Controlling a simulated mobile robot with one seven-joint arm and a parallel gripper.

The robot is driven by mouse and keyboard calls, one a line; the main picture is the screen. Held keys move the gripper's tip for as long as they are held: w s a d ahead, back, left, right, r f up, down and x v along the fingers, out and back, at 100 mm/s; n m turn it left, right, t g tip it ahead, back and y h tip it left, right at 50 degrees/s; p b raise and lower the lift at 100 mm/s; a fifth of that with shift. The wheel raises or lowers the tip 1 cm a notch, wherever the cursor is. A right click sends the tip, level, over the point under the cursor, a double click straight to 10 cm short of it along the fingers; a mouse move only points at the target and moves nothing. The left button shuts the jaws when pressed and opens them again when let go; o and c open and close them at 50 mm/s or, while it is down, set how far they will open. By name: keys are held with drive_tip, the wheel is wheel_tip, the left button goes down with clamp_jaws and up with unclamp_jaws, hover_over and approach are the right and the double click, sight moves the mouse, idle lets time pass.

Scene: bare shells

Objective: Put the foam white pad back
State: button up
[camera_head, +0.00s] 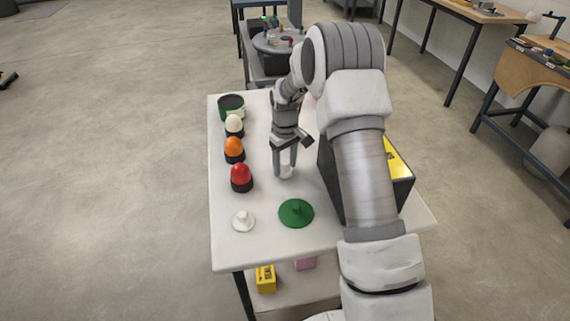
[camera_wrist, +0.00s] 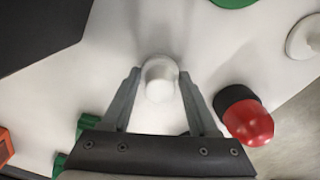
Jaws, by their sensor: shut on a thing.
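My gripper (camera_head: 285,174) points down over the white table, left of the dark box. It is shut on a small, round white piece, which I take to be the white foam pad (camera_wrist: 160,80). The pad sits between the fingertips, at or just above the tabletop; I cannot tell whether it touches. In the head view the fingers partly hide it. A white disc with a knob (camera_head: 243,220) lies at the near left of the table. A green disc with a knob (camera_head: 296,212) lies to its right.
Red (camera_head: 241,174), orange (camera_head: 234,147) and white (camera_head: 234,122) egg-shaped pieces stand in dark cups along the left edge. A green container with a dark top (camera_head: 231,103) is behind them. A dark box with a yellow face (camera_head: 400,163) stands right of my gripper, partly behind my arm.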

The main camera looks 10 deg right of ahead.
sight(285, 162)
drive_tip(key=shift+f, duration=0.15)
drive_tip(key=o, duration=1.2)
drive_tip(key=s+r+m+t+p, duration=0.1)
drive_tip(key=s+r, duration=0.2)
drive_tip(key=r, duration=0.8)
drive_tip(key=s+r, duration=0.3)
drive_tip(key=r, duration=0.8)
drive_tip(key=s+r+m+t, duration=0.15)
drive_tip(key=s+r, duration=0.25)
drive_tip(key=s, duration=0.5)
drive_tip(key=s+r+m+t, duration=0.1)
drive_tip(key=s+r+t, duration=0.1)
drive_tip(key=s+r, duration=0.45)
drive_tip(key=shift+m+t, duration=0.55)
drive_tip(key=shift+m, duration=0.4)
drive_tip(key=s+f, duration=0.1)
drive_tip(key=s, duration=0.2)
drive_tip(key=s+f, duration=0.1)
drive_tip(key=s, duration=0.3)
drive_tip(key=s+f, duration=0.1)
drive_tip(key=s, duration=0.3)
drive_tip(key=shift+s+f, duration=0.25)
drive_tip(key=shift+f, duration=0.1)
